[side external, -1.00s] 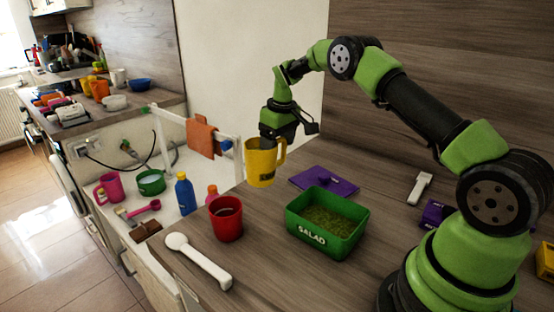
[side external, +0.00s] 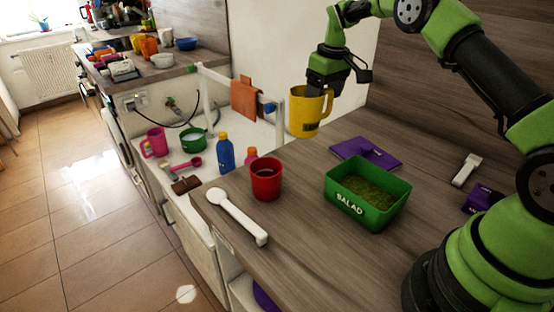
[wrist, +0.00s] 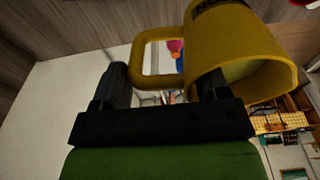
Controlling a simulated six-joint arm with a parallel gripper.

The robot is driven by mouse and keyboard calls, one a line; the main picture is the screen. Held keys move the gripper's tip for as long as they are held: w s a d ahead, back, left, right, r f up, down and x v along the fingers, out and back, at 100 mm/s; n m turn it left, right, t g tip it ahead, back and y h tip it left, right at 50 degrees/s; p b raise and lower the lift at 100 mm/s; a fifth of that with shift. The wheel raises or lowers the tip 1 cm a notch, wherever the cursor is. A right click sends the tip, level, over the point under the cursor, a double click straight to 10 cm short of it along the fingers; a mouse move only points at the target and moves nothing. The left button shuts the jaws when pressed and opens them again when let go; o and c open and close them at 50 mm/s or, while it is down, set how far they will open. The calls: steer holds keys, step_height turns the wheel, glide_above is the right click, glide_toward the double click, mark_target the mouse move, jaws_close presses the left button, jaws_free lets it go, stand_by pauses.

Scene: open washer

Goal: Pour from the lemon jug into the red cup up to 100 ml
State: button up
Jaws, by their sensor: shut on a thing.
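The yellow lemon jug (side external: 307,115) hangs in the air above the counter's back edge, nearly upright. My gripper (side external: 318,88) is shut on it at its upper part, and one finger overlaps the rim. In the wrist view the jug (wrist: 225,45) shows part of its lettering, its mouth and its handle; my gripper's fingers (wrist: 165,88) are below it. The red cup (side external: 266,184) stands upright on the counter, lower and to the left of the jug, apart from it. Its inside looks dark, and I cannot tell its liquid level. No stream shows.
A green salad box (side external: 345,208) stands right of the cup. A white spoon (side external: 238,216) lies in front-left.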

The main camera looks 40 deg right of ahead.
mark_target(305, 99)
steer(key=shift+s+a+h, duration=0.3)
steer(key=shift+s+a, duration=0.8)
steer(key=shift+a, duration=0.3)
steer(key=shift+a+r+h, duration=0.35)
steer(key=shift+a+h, duration=0.15)
steer(key=shift+a, duration=0.1)
steer(key=shift+a+r+h, duration=0.6)
steer(key=shift+a+h, duration=0.1)
steer(key=shift+a, duration=0.25)
steer(key=shift+a+r+h, duration=0.1)
steer(key=shift+a+h, duration=0.3)
steer(key=shift+a, duration=0.1)
steer(key=shift+f+h, duration=0.5)
steer(key=shift+f, duration=0.2)
steer(key=shift+a+f+h, duration=0.2)
steer(key=shift+a+h, duration=0.1)
steer(key=shift+h, duration=0.3)
steer(key=shift+a+r+n+h, duration=0.15)
steer(key=shift+a+h, duration=0.1)
steer(key=shift+h, duration=0.35)
steer(key=shift+a+r+n+h, duration=0.1)
steer(key=shift+a+n+h, duration=0.1)
steer(key=shift+h, duration=0.4)
